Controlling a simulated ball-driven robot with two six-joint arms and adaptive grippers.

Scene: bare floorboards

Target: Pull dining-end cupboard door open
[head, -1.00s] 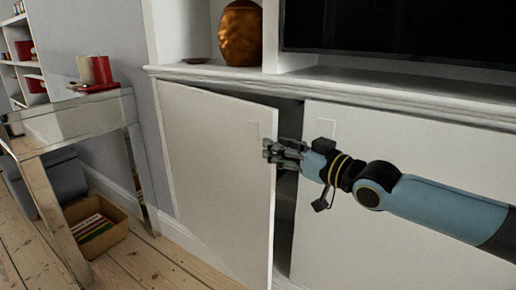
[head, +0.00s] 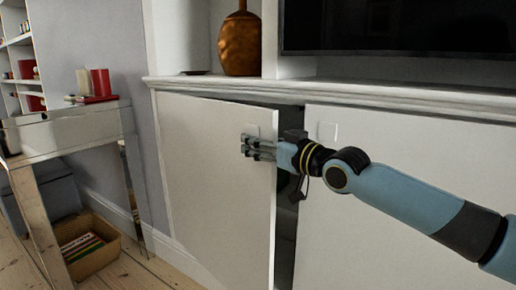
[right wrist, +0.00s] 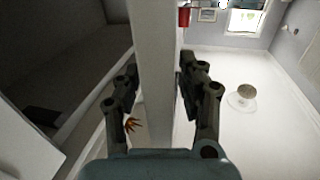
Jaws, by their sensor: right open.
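The white cupboard door (head: 205,170) on the left stands ajar, with a dark gap along its right, free edge. A small square outline (head: 251,130) shows near its upper right corner. My right gripper (head: 258,147) is at this free edge, with its fingers reaching left across the door's front face. In the right wrist view the edge of the door (right wrist: 152,40) runs between the two spread fingers of the gripper (right wrist: 155,85). I cannot tell whether either finger touches it. My left gripper is not in view.
A second white door (head: 400,200) on the right is shut behind my right arm. A white ledge (head: 380,98) runs above both, with a copper vase (head: 240,45) on it. A mirrored table (head: 70,130) and a box of books (head: 88,250) stand at left.

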